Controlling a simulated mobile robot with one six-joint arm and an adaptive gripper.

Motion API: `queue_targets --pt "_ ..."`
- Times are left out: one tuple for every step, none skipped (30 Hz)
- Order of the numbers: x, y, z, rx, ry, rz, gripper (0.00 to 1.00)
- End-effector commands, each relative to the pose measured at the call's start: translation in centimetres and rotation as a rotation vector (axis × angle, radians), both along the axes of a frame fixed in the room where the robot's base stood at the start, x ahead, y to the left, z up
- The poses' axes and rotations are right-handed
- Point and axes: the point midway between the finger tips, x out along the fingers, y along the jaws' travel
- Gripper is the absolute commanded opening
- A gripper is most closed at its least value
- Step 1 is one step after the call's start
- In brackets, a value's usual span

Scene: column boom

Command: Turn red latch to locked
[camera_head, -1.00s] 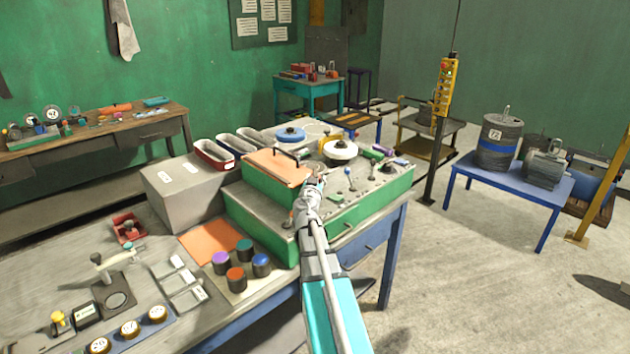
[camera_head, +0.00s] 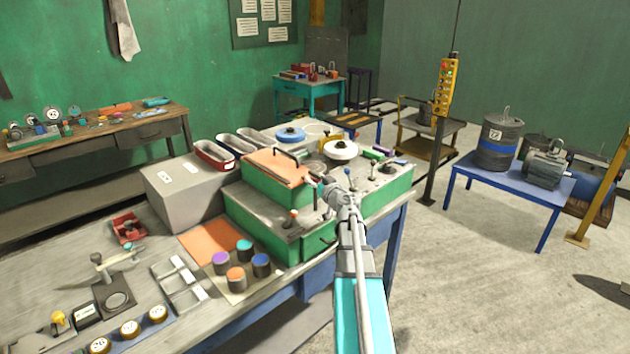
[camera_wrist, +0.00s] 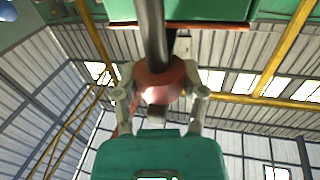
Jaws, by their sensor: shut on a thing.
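The red latch's round reddish knob (camera_wrist: 165,80) is between my fingers in the wrist view, on a dark rod that runs toward the top of the picture. My gripper (camera_wrist: 160,100) is shut on this knob, with one grey finger on each side. In the head view my gripper (camera_head: 332,187) is at the front of the green console (camera_head: 262,236), just right of the orange lid. The latch is mostly hidden by my gripper there, so its exact angle cannot be told.
A small lever with a reddish knob (camera_head: 293,213) stands on the console left of my gripper. The orange lid (camera_head: 275,167) with a dark handle is behind it. Several capped cylinders (camera_head: 237,275) stand on the bench.

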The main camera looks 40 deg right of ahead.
Motion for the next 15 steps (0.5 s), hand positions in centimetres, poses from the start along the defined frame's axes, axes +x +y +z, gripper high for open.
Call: queue_targets --pt "0.20 -0.21 0.07 0.003 -0.001 0.016 0.06" --pt "0.20 -0.20 0.07 0.003 -0.002 0.024 0.06" --pt "0.19 -0.19 0.07 0.003 -0.002 0.035 0.06" --pt "0.19 -0.19 0.07 0.003 -0.002 0.041 0.06" --pt "0.18 -0.19 0.07 0.003 -0.002 0.046 0.06" --pt "0.17 -0.17 0.08 0.003 -0.002 0.053 0.06" --pt "0.17 -0.15 0.08 0.003 -0.003 0.057 0.06" --pt "0.17 -0.14 0.08 0.003 -0.002 0.060 0.06" --pt "0.16 -0.14 0.08 0.004 -0.002 0.062 0.06" --pt "0.16 -0.14 0.08 0.004 -0.002 0.063 0.06" --pt "0.16 -0.14 0.08 0.004 -0.002 0.064 0.06" --pt "0.16 -0.13 0.08 0.004 -0.002 0.065 0.06" --pt "0.15 -0.12 0.08 0.004 -0.002 0.065 0.06" --pt "0.15 -0.12 0.08 0.004 -0.002 0.065 0.06" --pt "0.15 -0.12 0.08 0.004 -0.002 0.065 0.06"
